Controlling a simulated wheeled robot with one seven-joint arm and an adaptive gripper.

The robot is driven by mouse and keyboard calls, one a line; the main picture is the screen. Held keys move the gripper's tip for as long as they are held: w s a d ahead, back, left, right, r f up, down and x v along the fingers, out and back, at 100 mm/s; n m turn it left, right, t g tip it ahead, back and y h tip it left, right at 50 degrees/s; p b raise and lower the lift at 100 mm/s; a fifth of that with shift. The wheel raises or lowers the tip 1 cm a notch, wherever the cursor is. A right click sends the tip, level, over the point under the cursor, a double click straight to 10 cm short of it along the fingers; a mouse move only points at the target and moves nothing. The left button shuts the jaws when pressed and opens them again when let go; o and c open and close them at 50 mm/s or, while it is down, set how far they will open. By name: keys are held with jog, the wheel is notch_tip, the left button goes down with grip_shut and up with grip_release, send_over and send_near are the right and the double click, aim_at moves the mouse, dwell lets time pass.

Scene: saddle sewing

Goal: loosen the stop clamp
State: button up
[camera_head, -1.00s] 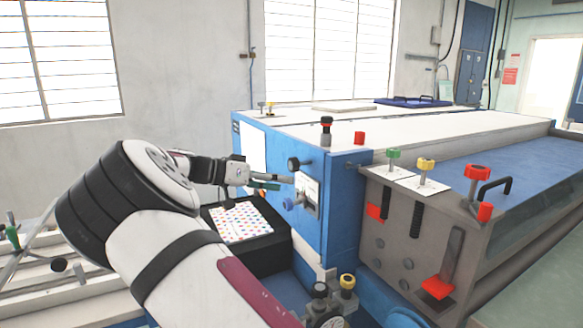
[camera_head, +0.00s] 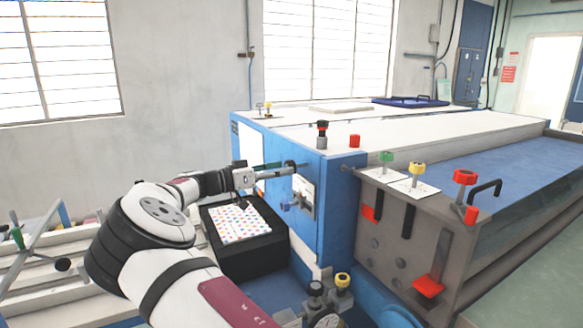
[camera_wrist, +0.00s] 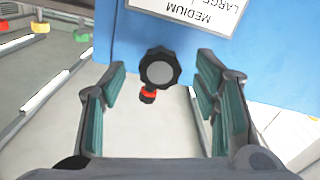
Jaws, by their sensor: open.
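A black lobed knob with a grey face, which looks like the stop clamp (camera_wrist: 160,68), is on the blue machine's end face. In the wrist view it lies between my gripper's (camera_wrist: 162,78) two fingers, with a gap on both sides. The fingers have green pads, stand open and hold nothing. How far the knob reaches in between the pads is hard to tell. In the head view my gripper (camera_head: 278,169) points right at the upper part of the blue end face, and the knob there is partly hidden by the fingers.
A label plate (camera_wrist: 190,12) reading MEDIUM and LARGE is beside the knob. A black box with a dotted sheet (camera_head: 236,222) is below my gripper.

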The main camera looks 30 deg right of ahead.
aim_at(297, 166)
jog(key=shift+d, duration=1.8)
jog(key=c, duration=1.2)
